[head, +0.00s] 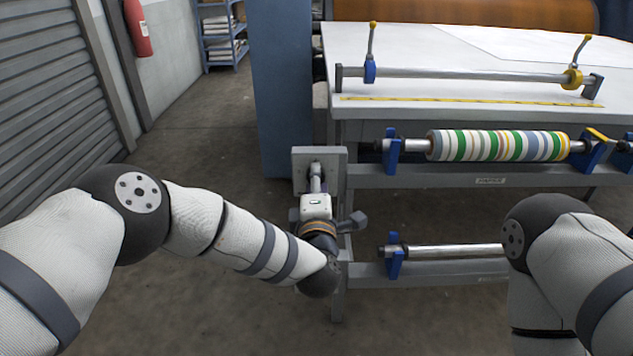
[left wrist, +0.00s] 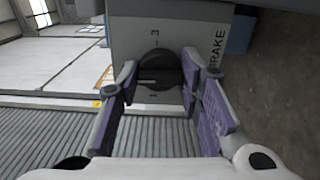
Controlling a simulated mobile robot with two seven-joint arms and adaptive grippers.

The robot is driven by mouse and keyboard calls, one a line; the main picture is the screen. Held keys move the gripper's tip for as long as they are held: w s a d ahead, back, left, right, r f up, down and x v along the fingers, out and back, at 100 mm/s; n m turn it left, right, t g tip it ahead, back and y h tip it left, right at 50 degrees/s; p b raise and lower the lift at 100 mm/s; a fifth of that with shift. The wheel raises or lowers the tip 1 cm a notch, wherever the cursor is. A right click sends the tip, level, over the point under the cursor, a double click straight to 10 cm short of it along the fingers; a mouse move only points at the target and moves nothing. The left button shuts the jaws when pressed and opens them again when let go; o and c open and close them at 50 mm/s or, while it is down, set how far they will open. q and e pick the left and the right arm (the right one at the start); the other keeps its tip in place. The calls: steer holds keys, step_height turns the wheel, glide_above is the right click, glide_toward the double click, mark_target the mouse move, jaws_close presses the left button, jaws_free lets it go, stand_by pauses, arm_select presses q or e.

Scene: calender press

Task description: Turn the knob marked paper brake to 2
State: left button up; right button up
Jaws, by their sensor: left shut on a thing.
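The paper brake knob (left wrist: 160,66) is a dark round dial on a grey panel (left wrist: 185,30) in the left wrist view. The panel is turned sideways there, with "BRAKE" at right, a 3 above the knob and a 1 below it. A pale line on the knob lies level in the picture, on its left part; I cannot read a 2. My left gripper (left wrist: 158,80) has its purple-padded fingers on either side of the knob and is shut on it. In the head view my left gripper (head: 316,178) reaches the grey box (head: 300,160), and the knob is hidden. My right gripper is out of view.
The box sits at the left end of the press frame. A striped paper roll (head: 497,145) lies on a shaft right of it, with a bare lower shaft (head: 455,251) below. A white table (head: 460,60) stands behind. The floor at left is clear.

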arm_select(q)
steer(key=shift+f+m, duration=0.1)
steer(key=shift+m, duration=0.2)
stand_by(0.4)
steer(key=o, duration=1.2)
steer(key=shift+a, duration=0.1)
steer(key=s, duration=1.2)
